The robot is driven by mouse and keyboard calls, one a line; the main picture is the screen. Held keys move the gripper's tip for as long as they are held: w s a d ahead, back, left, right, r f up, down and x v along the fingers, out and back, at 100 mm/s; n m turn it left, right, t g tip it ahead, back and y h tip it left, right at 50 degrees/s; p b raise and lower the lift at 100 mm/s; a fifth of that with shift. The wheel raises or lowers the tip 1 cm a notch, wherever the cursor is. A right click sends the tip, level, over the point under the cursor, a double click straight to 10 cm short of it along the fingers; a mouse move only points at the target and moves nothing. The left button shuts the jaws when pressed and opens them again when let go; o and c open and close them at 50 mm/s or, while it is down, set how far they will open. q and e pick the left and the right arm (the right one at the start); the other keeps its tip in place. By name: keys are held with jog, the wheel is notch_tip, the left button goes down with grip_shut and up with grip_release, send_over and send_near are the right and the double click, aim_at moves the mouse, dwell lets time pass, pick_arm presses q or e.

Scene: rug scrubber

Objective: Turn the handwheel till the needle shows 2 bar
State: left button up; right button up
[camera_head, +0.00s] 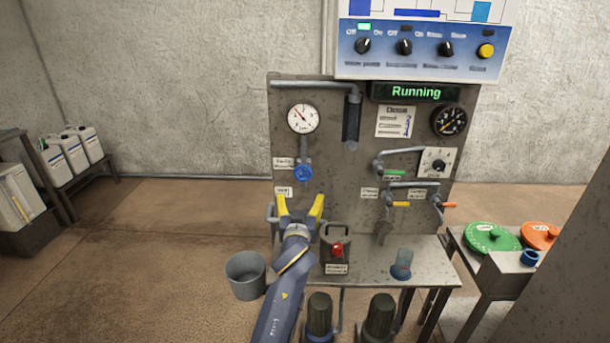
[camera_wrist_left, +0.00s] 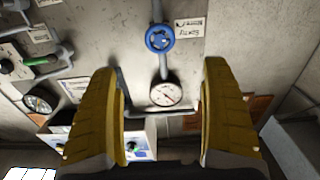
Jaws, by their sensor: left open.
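The blue handwheel (camera_head: 303,173) sits on a pipe on the grey panel, below the white round gauge (camera_head: 303,118). In the head view the gauge's needle points to the upper left; its numbers are too small to read. My left gripper (camera_head: 300,207) is open and empty, a little below the handwheel and apart from it. In the left wrist view the handwheel (camera_wrist_left: 160,38) and gauge (camera_wrist_left: 166,93) appear between and beyond the yellow fingers, with the picture turned over. My right gripper is not in view.
A red-knobbed canister (camera_head: 336,250) stands on the panel's shelf, close right of my left arm. A grey bucket (camera_head: 246,275) is on the floor at left. A black gauge (camera_head: 448,120) and levers are on the panel's right side. A display (camera_head: 415,92) reads Running.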

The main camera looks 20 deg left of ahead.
aim_at(303, 175)
pick_arm(q)
jog(key=x, duration=1.6)
jog(key=shift+w, duration=0.3)
jog(key=c, duration=1.2)
jog(key=shift+m, duration=0.3)
